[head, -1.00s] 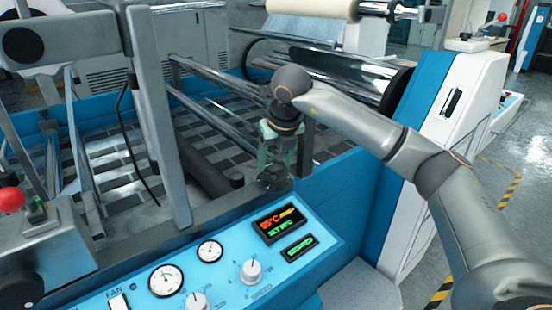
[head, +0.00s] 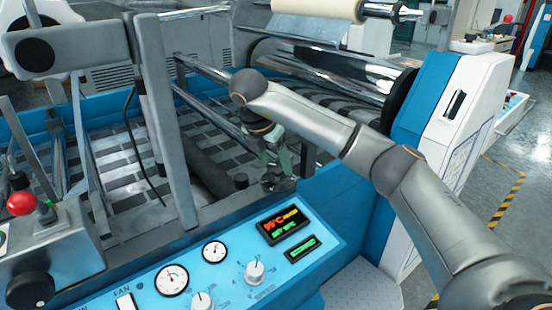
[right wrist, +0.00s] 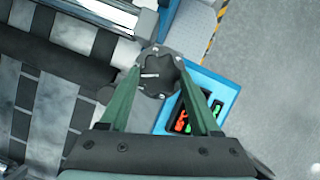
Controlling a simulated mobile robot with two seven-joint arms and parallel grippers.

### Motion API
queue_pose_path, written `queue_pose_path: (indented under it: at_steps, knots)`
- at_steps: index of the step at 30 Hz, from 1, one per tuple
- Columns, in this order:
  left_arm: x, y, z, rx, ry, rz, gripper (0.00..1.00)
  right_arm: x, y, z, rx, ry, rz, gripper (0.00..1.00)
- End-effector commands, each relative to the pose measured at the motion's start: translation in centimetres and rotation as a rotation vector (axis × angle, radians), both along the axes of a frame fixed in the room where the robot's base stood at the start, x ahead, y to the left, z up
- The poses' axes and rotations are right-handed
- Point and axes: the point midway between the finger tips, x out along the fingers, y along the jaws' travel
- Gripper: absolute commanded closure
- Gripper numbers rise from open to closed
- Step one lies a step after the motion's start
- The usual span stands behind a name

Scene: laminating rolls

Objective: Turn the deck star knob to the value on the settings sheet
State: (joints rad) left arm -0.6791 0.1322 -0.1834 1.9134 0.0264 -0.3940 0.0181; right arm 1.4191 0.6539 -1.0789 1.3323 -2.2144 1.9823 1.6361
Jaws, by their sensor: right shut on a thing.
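The dark star knob (head: 279,183) sits on the deck just behind the blue control panel, and its lobed top shows in the right wrist view (right wrist: 158,72). My right gripper (head: 275,170) reaches down to it, with its green fingers on either side of the knob. It is shut on the knob. In the right wrist view the gripper (right wrist: 158,80) frames the knob, and a pale line marks the knob's face. The fingers partly hide the knob in the head view. I cannot make out a readable settings sheet. My left gripper is not in view.
The blue control panel (head: 190,262) carries gauges, white dials and a lit temperature display (head: 283,224). A grey upright post (head: 165,120) stands left of the knob. Shiny rollers (head: 335,68) lie behind it. A white and blue housing (head: 430,150) stands at right.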

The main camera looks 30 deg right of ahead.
Motion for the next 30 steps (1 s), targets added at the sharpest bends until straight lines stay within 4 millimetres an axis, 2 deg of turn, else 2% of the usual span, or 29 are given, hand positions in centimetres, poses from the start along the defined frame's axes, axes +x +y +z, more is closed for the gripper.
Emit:
queue_pose_path:
  at_steps: [6,15,30]
  knots:
    - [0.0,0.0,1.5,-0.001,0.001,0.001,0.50,0.2,0.1,0.3,0.001,0.001,-0.186,0.92]
    - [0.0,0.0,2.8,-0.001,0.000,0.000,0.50,0.4,0.1,0.2,0.001,0.001,-0.362,0.92]
    - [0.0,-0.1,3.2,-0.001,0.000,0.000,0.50,0.4,0.1,-0.1,0.002,0.000,-0.438,0.92]
